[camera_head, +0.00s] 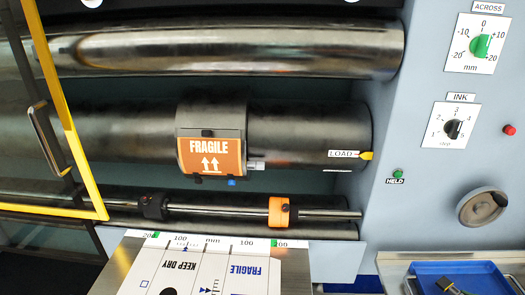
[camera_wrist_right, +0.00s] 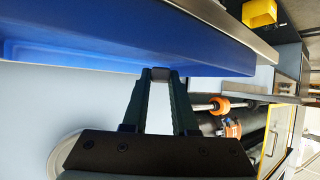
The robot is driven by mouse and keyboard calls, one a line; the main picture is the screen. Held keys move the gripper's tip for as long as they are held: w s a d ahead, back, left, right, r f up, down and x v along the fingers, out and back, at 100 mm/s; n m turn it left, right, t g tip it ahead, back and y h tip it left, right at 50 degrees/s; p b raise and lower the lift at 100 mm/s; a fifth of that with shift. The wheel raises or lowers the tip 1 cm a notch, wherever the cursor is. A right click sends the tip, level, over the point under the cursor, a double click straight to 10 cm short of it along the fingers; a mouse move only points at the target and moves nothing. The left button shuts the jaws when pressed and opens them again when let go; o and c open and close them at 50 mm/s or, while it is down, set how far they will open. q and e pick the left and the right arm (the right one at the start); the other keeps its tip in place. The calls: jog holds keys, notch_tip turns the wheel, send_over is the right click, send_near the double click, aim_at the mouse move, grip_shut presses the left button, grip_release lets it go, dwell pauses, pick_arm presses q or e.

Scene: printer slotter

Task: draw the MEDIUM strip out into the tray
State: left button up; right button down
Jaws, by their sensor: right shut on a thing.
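I cannot make out any strip marked MEDIUM in either view. A blue tray (camera_head: 428,268) stands at the lower right of the head view, with a dark and yellow object (camera_head: 448,287) in it. A large blue surface (camera_wrist_right: 110,45), which looks like the tray, fills the upper part of the right wrist view. My right gripper (camera_wrist_right: 161,75) has its fingertips close together on a small grey piece, right by the blue surface. What that piece belongs to is hidden. My left gripper is in neither view.
Dark rollers (camera_head: 300,135) span the machine, with an orange FRAGILE plate (camera_head: 212,157) on one. An orange collar (camera_head: 281,211) sits on the lower shaft. Printed card (camera_head: 205,272) lies on the feed table. A handwheel (camera_head: 482,207) is at right; a yellow-framed guard (camera_head: 62,100) is at left.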

jog(key=shift+f+b, duration=0.55)
jog(key=shift+f, duration=0.15)
jog(key=shift+f, duration=0.1)
jog(key=c, duration=0.6)
grip_release()
jog(key=shift+s, duration=0.1)
jog(key=shift+p+v, duration=1.45)
jog(key=shift+v, duration=4.75)
